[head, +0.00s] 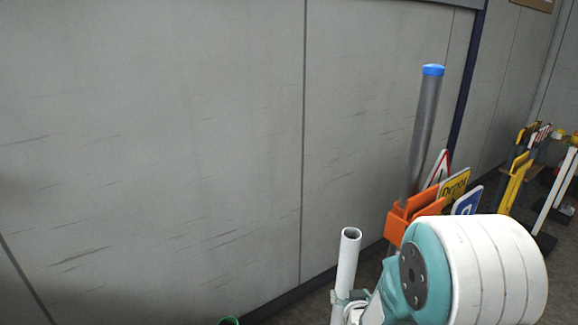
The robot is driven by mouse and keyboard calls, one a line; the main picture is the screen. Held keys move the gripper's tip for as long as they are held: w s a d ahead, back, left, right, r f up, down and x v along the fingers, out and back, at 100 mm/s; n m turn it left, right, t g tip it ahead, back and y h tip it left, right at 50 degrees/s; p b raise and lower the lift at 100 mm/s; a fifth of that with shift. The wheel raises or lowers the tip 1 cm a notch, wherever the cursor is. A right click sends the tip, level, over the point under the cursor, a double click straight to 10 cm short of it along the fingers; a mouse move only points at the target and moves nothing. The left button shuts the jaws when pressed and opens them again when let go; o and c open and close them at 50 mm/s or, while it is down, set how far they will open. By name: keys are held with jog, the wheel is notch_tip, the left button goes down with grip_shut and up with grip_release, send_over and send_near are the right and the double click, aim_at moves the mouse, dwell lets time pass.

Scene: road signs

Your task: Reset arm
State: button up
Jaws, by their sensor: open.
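My arm shows at the bottom right as a large white and teal rounded link, folded close to the camera. My gripper is not in this view, so I cannot see its fingers or anything near them. The arm link covers part of the floor and the lower part of the sign area behind it.
A grey post (423,125) with a blue cap rises from an orange holder (412,213) beside road signs, including a yellow one (454,188) and a blue one (467,201). A white open-topped tube (346,265) stands left of my arm. A grey wall (150,150) fills the left.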

jog(key=s+r+g, duration=0.3)
jog(key=s+r, duration=0.6)
jog(key=s, duration=0.4)
jog(key=s+r+g, duration=0.4)
jog(key=s+r, duration=0.6)
jog(key=s, duration=0.3)
jog(key=shift+g, duration=0.3)
jog(key=shift+a, duration=0.1)
dwell(1.3)
